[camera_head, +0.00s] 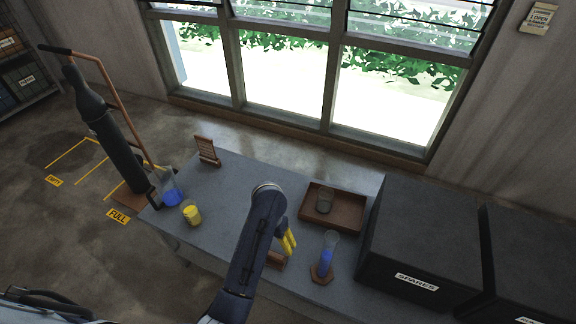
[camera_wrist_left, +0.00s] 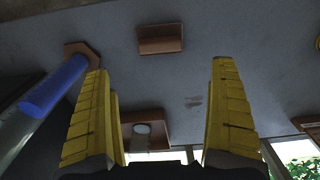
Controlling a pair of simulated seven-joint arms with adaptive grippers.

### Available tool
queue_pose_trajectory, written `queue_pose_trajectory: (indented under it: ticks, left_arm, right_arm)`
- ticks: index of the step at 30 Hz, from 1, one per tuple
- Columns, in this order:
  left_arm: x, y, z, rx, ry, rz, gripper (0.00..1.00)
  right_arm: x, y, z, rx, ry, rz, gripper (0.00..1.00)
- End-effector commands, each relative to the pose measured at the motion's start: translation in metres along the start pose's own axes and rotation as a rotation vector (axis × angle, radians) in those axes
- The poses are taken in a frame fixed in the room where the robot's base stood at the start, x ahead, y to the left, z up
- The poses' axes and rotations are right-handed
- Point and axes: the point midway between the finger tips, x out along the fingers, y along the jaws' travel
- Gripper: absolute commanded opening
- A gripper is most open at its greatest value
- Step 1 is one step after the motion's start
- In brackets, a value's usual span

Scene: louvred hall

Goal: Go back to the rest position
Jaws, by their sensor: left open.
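My left gripper (camera_head: 288,242) is over the grey table (camera_head: 235,185), its yellow fingers pointing down and right. In the left wrist view the fingers (camera_wrist_left: 161,68) stand wide apart with nothing held between them. A small brown block (camera_head: 276,259) lies by the gripper, partly hidden by my arm; the left wrist view shows it whole (camera_wrist_left: 160,39), beyond the fingertips. A clear cylinder with blue contents (camera_head: 327,258) stands on a brown hexagonal base (camera_head: 320,276), right of the gripper. My right gripper is not in view.
A brown tray (camera_head: 350,224) holds a grey cup (camera_head: 324,202). Black cases (camera_head: 405,240) stand at the right. A yellow-filled container (camera_head: 191,213), a blue-filled beaker (camera_head: 170,190) and a brown stand (camera_head: 207,151) are at the left. A gas cylinder on a trolley (camera_head: 112,135) stands beyond the table's left end.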

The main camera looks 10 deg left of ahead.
Motion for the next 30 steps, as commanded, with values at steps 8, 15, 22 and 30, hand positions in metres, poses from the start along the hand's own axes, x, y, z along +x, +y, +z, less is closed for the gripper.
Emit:
queue_pose_trajectory:
  ticks: [8,15,22,30]
  left_arm:
    - [0.016,-0.025,0.048,0.005,0.061,-0.064,0.93]
    - [0.011,-0.070,0.121,0.079,0.194,-0.231,0.93]
    - [-0.021,-0.103,0.171,0.193,0.298,-0.403,0.93]
    - [-0.055,-0.121,0.200,0.293,0.359,-0.529,0.93]
  right_arm:
    - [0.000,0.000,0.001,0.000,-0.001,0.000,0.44]
    - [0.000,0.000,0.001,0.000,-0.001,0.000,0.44]
    - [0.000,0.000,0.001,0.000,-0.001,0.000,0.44]
    - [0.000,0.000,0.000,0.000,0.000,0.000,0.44]
